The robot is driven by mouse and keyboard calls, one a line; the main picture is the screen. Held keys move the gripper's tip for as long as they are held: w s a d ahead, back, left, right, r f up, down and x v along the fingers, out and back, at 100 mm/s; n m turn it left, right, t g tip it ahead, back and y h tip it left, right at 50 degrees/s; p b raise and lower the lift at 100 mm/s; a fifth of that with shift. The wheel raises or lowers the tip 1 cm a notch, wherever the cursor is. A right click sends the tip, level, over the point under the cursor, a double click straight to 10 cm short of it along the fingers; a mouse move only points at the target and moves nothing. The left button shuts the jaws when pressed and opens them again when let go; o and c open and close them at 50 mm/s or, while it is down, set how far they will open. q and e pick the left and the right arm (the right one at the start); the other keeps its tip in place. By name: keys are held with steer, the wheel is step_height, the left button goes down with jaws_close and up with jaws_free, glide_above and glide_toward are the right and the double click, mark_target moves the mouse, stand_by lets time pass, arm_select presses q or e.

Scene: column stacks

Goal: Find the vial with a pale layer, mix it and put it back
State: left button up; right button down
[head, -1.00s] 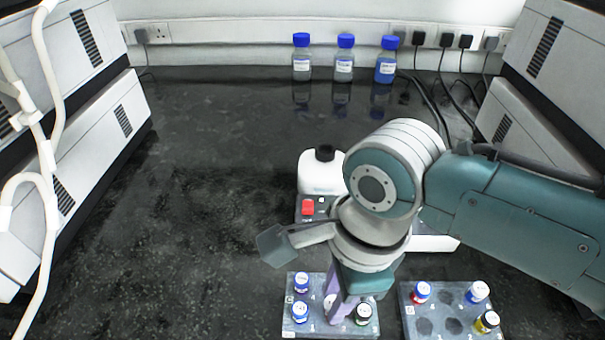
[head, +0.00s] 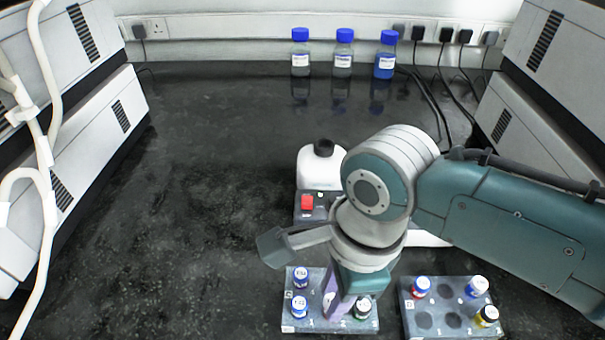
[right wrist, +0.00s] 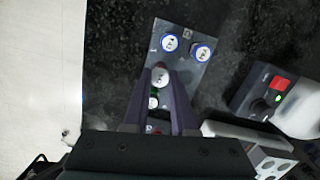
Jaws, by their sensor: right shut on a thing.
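My right gripper (head: 338,310) points down over the left grey rack (head: 312,325). In the right wrist view its two fingers (right wrist: 160,100) are shut on a white-capped vial (right wrist: 159,77), which seems to be still in the rack. That vial is mostly hidden by the fingers in the head view. Two blue-rimmed vials stand in the rack's left column, a rear one (head: 301,277) and a front one (head: 299,307). A dark-green-rimmed vial (head: 362,309) stands right of the fingers. Only caps show, so no pale layer can be made out. My left gripper is not in view.
Behind the rack is a white device with a black round top (head: 323,148) and a red switch (head: 307,202), partly hidden by my arm. A right rack (head: 408,304) holds red-, blue- and yellow-rimmed vials. Blue-capped bottles (head: 343,65) stand at the back. The bench left is clear.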

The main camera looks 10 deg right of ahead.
steer(key=shift+f, duration=0.3)
steer(key=shift+c, duration=1.6)
jaws_free()
step_height(320, 180, up, 2)
steer(key=shift+r+p, duration=0.1)
steer(key=shift+p, duration=1.15)
step_height(320, 180, up, 4)
steer(key=p, duration=0.5)
